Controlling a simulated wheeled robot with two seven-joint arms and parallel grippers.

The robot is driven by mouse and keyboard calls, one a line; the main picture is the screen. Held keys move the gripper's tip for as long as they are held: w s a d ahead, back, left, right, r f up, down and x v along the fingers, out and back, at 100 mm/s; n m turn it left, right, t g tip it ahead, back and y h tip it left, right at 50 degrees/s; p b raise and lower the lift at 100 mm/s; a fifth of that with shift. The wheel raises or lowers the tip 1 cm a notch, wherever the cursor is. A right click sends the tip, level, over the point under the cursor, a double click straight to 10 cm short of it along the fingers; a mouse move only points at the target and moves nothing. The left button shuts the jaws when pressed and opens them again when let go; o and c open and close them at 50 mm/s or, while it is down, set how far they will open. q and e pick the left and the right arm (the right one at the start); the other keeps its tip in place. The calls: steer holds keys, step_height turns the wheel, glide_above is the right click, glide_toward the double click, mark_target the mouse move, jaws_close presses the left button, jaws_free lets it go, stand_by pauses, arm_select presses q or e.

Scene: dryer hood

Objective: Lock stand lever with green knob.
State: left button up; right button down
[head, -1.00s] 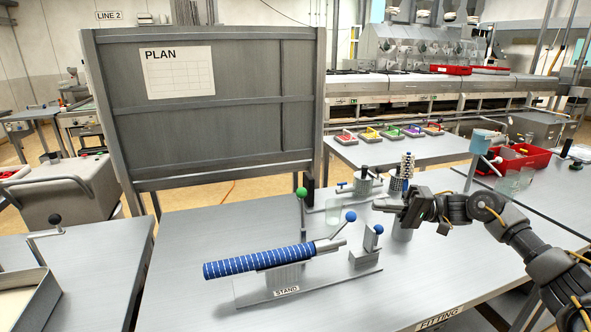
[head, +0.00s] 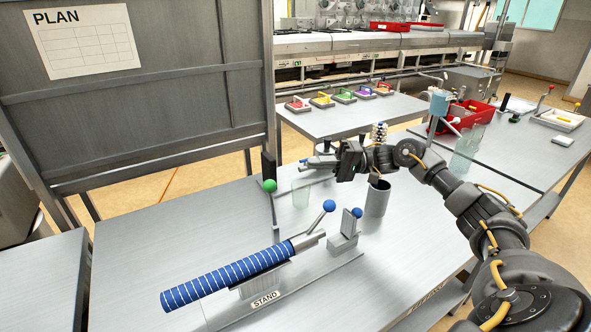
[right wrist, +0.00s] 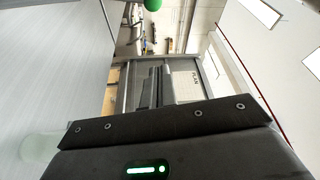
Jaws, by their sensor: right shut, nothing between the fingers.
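The green knob (head: 270,185) tops a thin upright lever (head: 274,208) at the back of the stand (head: 330,270). It also shows at the top edge of the right wrist view (right wrist: 153,5). A blue, white-striped roll (head: 225,281) lies tilted on the stand, which carries a "STAND" label. Two blue-knobbed levers (head: 329,206) (head: 357,212) are at its right end. My right gripper (head: 308,162) is shut and empty, to the right of and behind the green knob in the head view, apart from it. My left gripper is out of view.
A grey cup (head: 377,200) stands under the arm. A dark upright block (head: 268,165) is behind the knob. The big PLAN board (head: 150,110) bounds the back left. The table's front left is clear.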

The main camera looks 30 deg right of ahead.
mark_target(269, 186)
arm_select(q)
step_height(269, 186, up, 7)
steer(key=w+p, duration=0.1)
steer(key=p, duration=0.5)
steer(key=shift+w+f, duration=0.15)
arm_select(e)
steer(key=a, duration=1.1)
steer(key=shift+s+r, duration=0.15)
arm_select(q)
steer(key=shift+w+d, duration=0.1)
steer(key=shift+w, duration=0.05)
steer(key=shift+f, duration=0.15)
arm_select(e)
steer(key=shift+a, duration=0.15)
